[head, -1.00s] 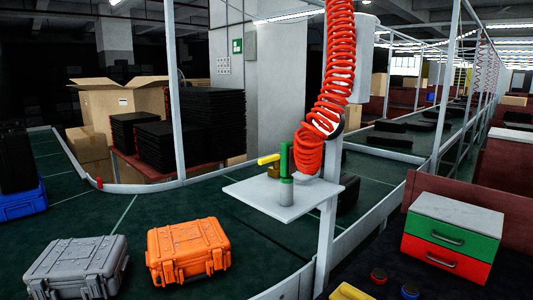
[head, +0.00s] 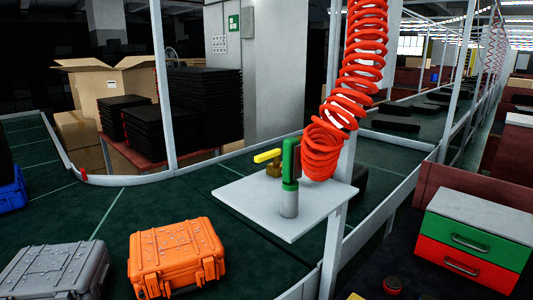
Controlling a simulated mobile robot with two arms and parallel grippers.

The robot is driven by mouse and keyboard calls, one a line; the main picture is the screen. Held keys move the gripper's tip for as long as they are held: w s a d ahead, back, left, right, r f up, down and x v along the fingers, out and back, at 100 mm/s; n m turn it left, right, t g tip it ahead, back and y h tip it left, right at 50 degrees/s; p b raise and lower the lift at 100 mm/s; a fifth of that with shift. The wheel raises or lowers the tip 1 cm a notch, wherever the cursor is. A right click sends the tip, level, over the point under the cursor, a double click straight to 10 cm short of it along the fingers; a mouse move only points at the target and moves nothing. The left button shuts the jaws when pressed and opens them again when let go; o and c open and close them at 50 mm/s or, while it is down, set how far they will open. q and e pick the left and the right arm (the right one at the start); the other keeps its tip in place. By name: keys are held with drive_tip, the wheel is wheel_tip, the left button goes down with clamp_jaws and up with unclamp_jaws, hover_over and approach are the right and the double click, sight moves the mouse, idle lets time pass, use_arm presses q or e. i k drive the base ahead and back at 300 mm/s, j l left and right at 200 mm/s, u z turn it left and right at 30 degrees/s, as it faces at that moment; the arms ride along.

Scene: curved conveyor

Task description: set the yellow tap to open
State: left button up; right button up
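The yellow tap (head: 267,155) is on the small white shelf (head: 315,218) fixed to a post. Its yellow lever lies about level and points left, above a brass-coloured body (head: 274,170). A green upright piece on a grey cylinder (head: 289,195) stands in front of the tap and to its right, hiding part of it. Neither of my grippers is in view.
A red coiled hose (head: 345,105) hangs just right of the tap. An orange case (head: 175,258) and a grey case (head: 55,275) lie on the dark green conveyor. A green and red drawer box (head: 470,248) stands at right. The shelf's front part is clear.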

sight(275, 154)
drive_tip(key=k+j+z, duration=0.15)
drive_tip(key=j+z, duration=0.3)
drive_tip(key=k+j+z, duration=0.2)
drive_tip(key=z, duration=0.25)
drive_tip(key=k+j+z, duration=0.25)
drive_tip(key=z, duration=0.2)
